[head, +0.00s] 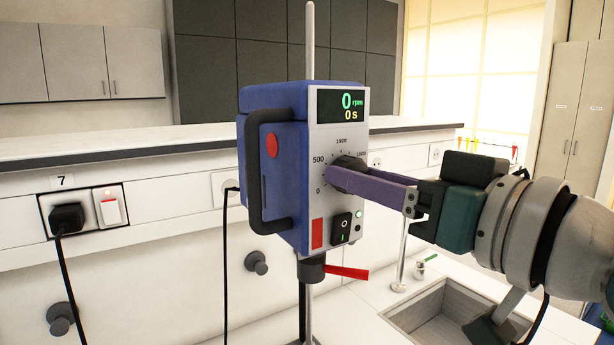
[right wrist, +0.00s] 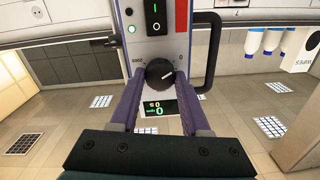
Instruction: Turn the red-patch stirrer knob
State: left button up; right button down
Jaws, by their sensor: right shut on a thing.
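The stirrer (head: 273,190) is a blue box with a pale front and a red patch (head: 317,234) low on it. Its dark round knob (head: 346,170) has a scale around it. Its display (head: 342,106) reads 0 rpm and 0 s. My right gripper (head: 348,180) reaches in from the right with purple fingers and is shut on the knob. In the right wrist view the knob (right wrist: 160,73) sits between the two fingertips, its white mark pointing to the upper right. My left gripper is not in view.
A black rocker switch (head: 342,228) with a lit green lamp is below the knob. A black handle (head: 262,172) is on the stirrer's left side. A red lever (head: 347,272) sticks out underneath. A sink (head: 450,315) lies at lower right. A plug and cord (head: 66,220) are at left.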

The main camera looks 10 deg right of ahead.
jog(key=m+p, duration=0.3)
jog(key=m, duration=0.9)
jog(key=m+p, duration=0.3)
jog(key=m, duration=0.9)
jog(key=shift+f+t+h+p, duration=0.1)
jog(key=shift+t+h+p, duration=0.2)
jog(key=shift+t+h, duration=0.1)
jog(key=shift+m, duration=0.3)
jog(key=shift+c, duration=1.8)
grip_release()
